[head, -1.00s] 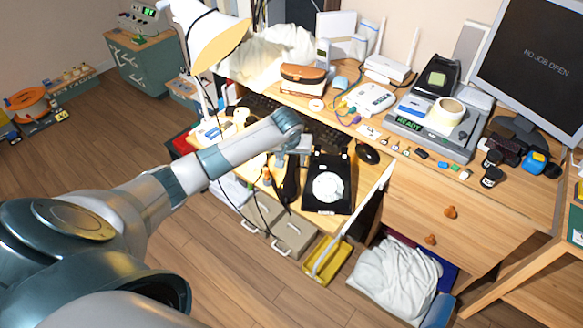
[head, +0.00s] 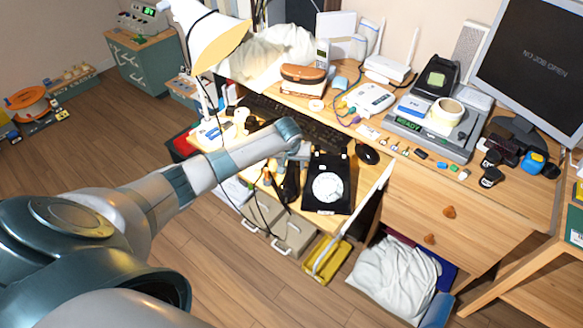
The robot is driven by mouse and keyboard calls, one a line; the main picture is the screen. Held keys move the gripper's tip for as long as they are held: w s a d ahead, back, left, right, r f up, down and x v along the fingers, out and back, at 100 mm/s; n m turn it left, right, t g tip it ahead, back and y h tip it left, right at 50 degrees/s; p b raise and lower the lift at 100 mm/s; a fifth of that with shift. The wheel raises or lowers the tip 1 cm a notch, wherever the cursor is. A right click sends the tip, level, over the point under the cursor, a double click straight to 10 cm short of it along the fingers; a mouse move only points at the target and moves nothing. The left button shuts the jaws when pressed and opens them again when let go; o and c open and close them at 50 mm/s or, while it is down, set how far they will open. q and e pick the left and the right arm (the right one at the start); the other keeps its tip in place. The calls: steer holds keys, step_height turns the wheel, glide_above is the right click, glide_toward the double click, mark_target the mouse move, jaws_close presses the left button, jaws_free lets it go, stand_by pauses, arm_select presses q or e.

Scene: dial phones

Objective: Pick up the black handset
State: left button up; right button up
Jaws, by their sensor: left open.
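A black dial phone (head: 314,199) with a white dial lies on the desk near its front edge. The black handset (head: 291,183) lies just left of the phone body, off its cradle, with a cord hanging below the desk edge. My left gripper (head: 287,165) is over the upper part of the handset, pointing down. It is open; its fingertips are small here, and I cannot tell whether they touch the handset. My right gripper is not in view.
A black keyboard (head: 300,122) lies behind the phone and a black mouse (head: 367,153) to its right. A desk lamp (head: 214,42) stands at the left. Small coloured items lie left of the handset. A yellow tray (head: 325,262) is below the desk edge.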

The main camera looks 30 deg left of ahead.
mark_target(292, 163)
arm_select(q)
steer(key=shift+w+a+f, duration=0.1)
steer(key=shift+w+f, duration=0.05)
steer(key=shift+f, duration=0.2)
jaws_close()
steer(key=shift+r, duration=0.1)
